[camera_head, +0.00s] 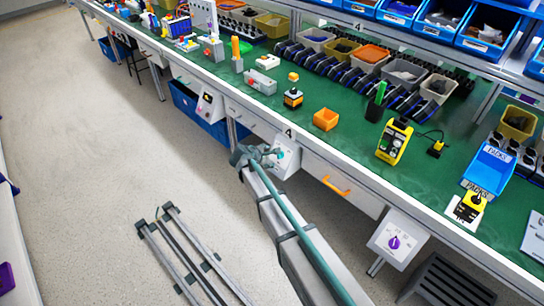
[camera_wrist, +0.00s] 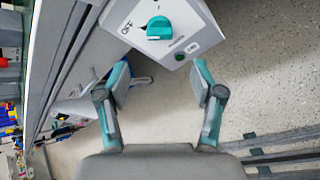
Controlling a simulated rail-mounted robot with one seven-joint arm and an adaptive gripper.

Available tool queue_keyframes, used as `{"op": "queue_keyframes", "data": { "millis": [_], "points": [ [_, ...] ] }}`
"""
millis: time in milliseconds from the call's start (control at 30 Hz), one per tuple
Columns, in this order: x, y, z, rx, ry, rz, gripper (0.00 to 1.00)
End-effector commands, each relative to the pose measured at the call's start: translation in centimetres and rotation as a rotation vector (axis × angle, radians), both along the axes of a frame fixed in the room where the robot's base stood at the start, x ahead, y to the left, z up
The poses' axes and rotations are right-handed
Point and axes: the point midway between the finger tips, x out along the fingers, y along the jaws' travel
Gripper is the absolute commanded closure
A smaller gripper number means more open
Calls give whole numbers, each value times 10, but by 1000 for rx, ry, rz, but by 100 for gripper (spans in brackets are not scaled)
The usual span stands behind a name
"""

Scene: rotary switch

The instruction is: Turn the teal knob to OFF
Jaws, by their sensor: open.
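The teal knob (camera_wrist: 159,27) sits on the face of a white switch box (camera_wrist: 196,20) at the top of the wrist view. The printed OFF label (camera_wrist: 126,27) is left of the knob, and a small green round part (camera_wrist: 180,57) is below it. I cannot tell exactly which mark the knob points at. In the head view the box (camera_head: 285,158) hangs under the bench front, with the teal knob (camera_head: 280,154) partly visible. My gripper (camera_wrist: 160,82) is open and empty. Its fingers are apart from the knob, which lies beyond the fingertips. In the head view my gripper (camera_head: 256,154) is just left of the box.
A box with a purple knob (camera_head: 394,242) hangs farther right, and another switch box (camera_head: 207,107) farther left. The green bench (camera_head: 300,135) above holds bins and tools. An orange drawer handle (camera_head: 335,187) is right of the teal-knob box. Open floor (camera_head: 90,130) lies left.

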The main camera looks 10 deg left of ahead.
Motion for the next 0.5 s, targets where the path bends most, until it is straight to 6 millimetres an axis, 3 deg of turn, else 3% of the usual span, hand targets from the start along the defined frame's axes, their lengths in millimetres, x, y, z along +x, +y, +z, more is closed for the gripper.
{"op": "queue_keyframes", "data": {
  "millis": [200,500],
  "points": [
    [-14,7,13,1,0,1,33],
    [-15,8,14,0,0,0,33]
  ]
}}
